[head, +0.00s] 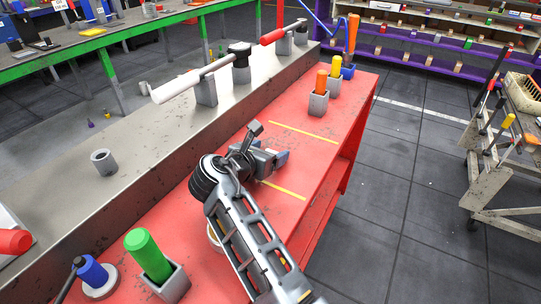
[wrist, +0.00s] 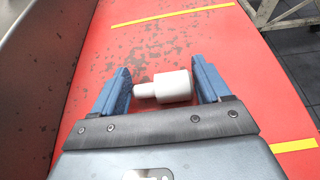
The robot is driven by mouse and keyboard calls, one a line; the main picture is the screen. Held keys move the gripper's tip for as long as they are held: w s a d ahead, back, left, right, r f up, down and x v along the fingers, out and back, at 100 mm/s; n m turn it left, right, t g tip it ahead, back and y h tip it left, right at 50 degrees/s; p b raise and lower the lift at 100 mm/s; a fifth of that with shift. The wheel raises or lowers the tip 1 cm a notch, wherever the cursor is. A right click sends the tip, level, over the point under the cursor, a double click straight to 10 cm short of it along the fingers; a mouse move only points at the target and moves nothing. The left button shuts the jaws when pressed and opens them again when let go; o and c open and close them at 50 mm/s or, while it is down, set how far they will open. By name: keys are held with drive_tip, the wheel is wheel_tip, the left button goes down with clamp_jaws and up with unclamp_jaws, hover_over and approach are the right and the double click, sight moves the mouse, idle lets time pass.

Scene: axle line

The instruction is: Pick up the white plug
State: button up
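The white plug (wrist: 174,87) lies on its side on the red bench top (wrist: 150,45) in the wrist view, a thick body with a narrower stub pointing left. My gripper (wrist: 162,70) is open, with one blue finger on each side of the plug. The stub's end is near the left finger and the thick end is close to the right finger. I cannot tell whether either finger touches it. In the head view my gripper (head: 276,157) is low over the bench, near the yellow lines, and the plug is hidden there.
A green peg in a grey holder (head: 146,255) and a blue peg (head: 91,271) stand at the near end. An orange peg in a holder (head: 319,95) stands farther back. A grey metal ledge with an axle (head: 200,78) and a grey ring (head: 104,162) runs along the left.

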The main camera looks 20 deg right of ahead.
drive_tip(key=c, duration=0.6)
drive_tip(key=shift+r, duration=0.15)
